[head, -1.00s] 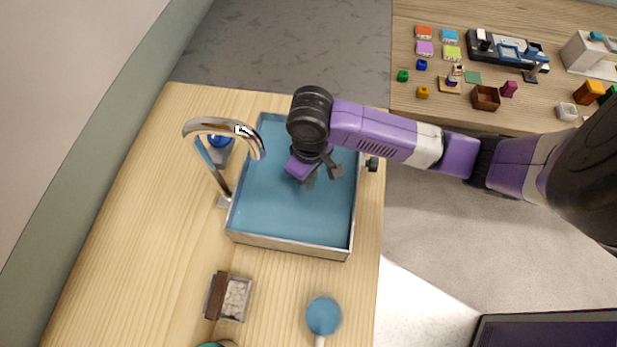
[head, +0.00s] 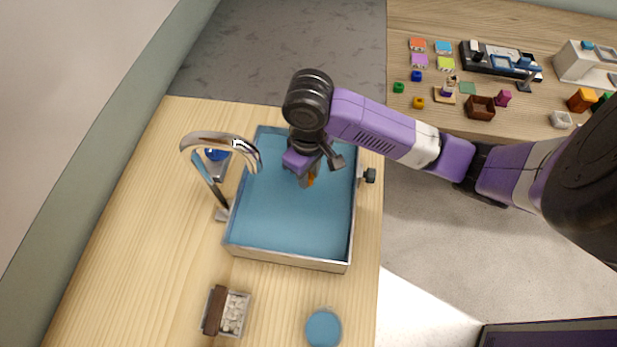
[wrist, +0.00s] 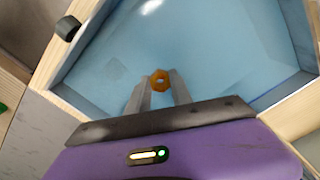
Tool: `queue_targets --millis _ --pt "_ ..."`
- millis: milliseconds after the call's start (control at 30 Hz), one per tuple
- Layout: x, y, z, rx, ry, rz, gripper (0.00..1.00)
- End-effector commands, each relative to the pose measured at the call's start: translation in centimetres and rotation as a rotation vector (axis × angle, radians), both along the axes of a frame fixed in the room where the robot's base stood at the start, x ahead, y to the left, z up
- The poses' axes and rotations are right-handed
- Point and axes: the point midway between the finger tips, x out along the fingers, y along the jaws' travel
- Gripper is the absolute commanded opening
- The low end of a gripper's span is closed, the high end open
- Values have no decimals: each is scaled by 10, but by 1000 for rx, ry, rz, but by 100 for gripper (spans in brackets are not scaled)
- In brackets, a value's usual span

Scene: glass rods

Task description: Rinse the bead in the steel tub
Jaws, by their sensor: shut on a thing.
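The bead is a small orange ring-shaped piece (wrist: 160,81) in the wrist view. My gripper (wrist: 160,92) is shut on it, with the bead held at the fingertips. The gripper is over the inside of the steel tub (head: 290,262), which has a blue interior and metal rim. I cannot tell from these views how far the bead is above the tub's floor. A curved chrome tap (head: 222,140) arches over the tub's left side.
A dark knob (head: 370,175) sticks out at the tub's right side. A small box of pale pieces (head: 234,314) and a round blue item (head: 323,328) lie in front of the tub. Several coloured blocks and trays stand on the far table (head: 425,125).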

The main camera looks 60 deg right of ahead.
Motion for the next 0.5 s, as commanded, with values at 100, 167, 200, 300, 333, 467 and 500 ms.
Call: queue_targets --millis 100,167,200,300,333,467,500 --pt "0 0 11 0 -1 0 0" --pt "0 0 17 0 -1 1 0" --pt "0 1 20 1 -2 1 0" --pt "0 0 29 0 -1 0 0" --pt "0 0 32 0 -2 0 0" --pt "0 -1 43 -4 0 3 0" --pt "0 -2 47 -5 0 2 0"
